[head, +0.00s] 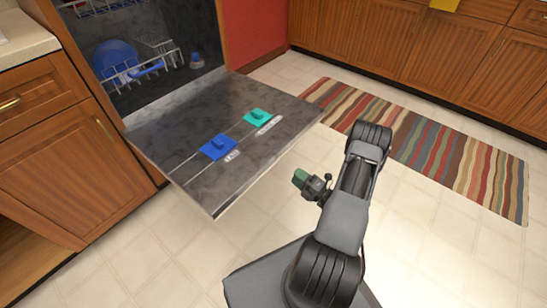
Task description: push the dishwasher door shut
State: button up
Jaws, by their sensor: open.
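The dishwasher door (190,123) hangs open, folded down and roughly level, its inner face up. It is dark grey with a blue dispenser cap (218,147) and a teal one (257,116). The dishwasher (130,92) behind it is open, with racks and a blue plate (116,57) inside. My gripper (302,179) is to the right of the door's front right side, apart from it in the picture, with a green part at its end. It is open and holds nothing that I can see. The fingers are small and hard to make out.
Wooden cabinets (68,150) stand left of the dishwasher, with a pale counter (24,42) above. More cabinets (400,38) line the back. A striped rug (425,150) lies on the tiled floor at right. Floor in front of the door (150,245) is clear.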

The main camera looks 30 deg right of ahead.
jog(key=b+x, duration=0.3)
jog(key=x, duration=1)
jog(key=shift+w+a+r, duration=0.1)
jog(key=shift+w+a, duration=0.05)
jog(key=shift+w, duration=0.05)
jog(key=shift+c, duration=0.3)
grip_shut()
